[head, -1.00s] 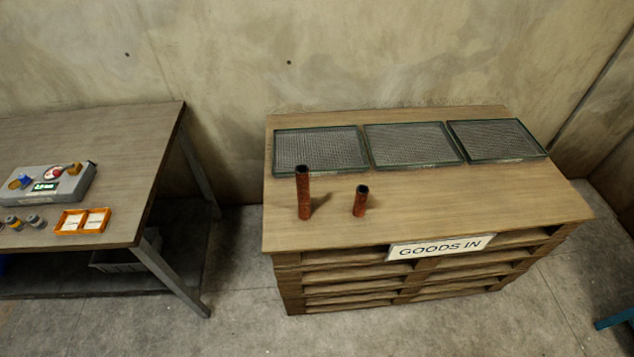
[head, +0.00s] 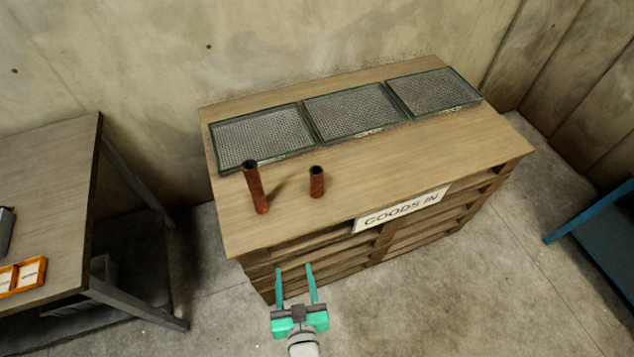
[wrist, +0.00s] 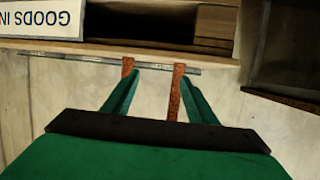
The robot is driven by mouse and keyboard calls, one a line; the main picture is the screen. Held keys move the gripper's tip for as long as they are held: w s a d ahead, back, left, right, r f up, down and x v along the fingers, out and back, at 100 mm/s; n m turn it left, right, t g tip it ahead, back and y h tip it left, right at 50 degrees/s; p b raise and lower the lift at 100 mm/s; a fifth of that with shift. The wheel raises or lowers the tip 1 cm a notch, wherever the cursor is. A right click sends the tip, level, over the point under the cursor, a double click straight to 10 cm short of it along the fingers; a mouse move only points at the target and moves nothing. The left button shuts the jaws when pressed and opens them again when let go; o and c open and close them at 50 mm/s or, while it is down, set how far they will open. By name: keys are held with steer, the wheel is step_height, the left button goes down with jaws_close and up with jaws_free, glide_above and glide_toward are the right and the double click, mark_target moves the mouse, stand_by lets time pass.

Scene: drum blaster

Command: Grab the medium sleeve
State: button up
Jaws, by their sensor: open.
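Two rust-red hollow sleeves stand upright on the wooden GOODS IN bench: a taller one (head: 256,190) at left and a shorter one (head: 317,183) to its right. I cannot tell which is the medium sleeve. My gripper (head: 294,268) is open and empty, in front of the bench's front edge, apart from both sleeves. The wrist view is upside down. In it the taller sleeve (wrist: 175,92) and the shorter sleeve (wrist: 127,67) show beyond my open green fingers (wrist: 160,80), partly hidden by them.
Three mesh trays (head: 262,138) line the back of the bench (head: 420,150). A GOODS IN sign (head: 402,208) hangs on its front edge. A second table (head: 50,180) with orange trays (head: 22,276) stands at left. A blue structure (head: 590,225) is at right. Bare bench top lies right of the sleeves.

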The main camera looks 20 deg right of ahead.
steer(key=w+d+m+h, duration=0.1)
steer(key=w+d, duration=0.4)
steer(key=w, duration=0.5)
steer(key=m+g+h, duration=0.1)
glide_toward(318, 184)
steer(key=x, duration=0.5)
steer(key=shift+w+a, duration=0.1)
steer(key=shift+w, duration=0.35)
steer(key=shift+g, duration=0.3)
steer(key=x, duration=0.5)
steer(key=shift+d, duration=0.25)
steer(key=shift+w+f, duration=0.2)
steer(key=shift+w, duration=0.25)
steer(key=shift+x, duration=2)
steer(key=shift+r, duration=0.1)
jaws_close()
steer(key=shift+w+r, duration=0.1)
steer(key=shift+w, duration=0.05)
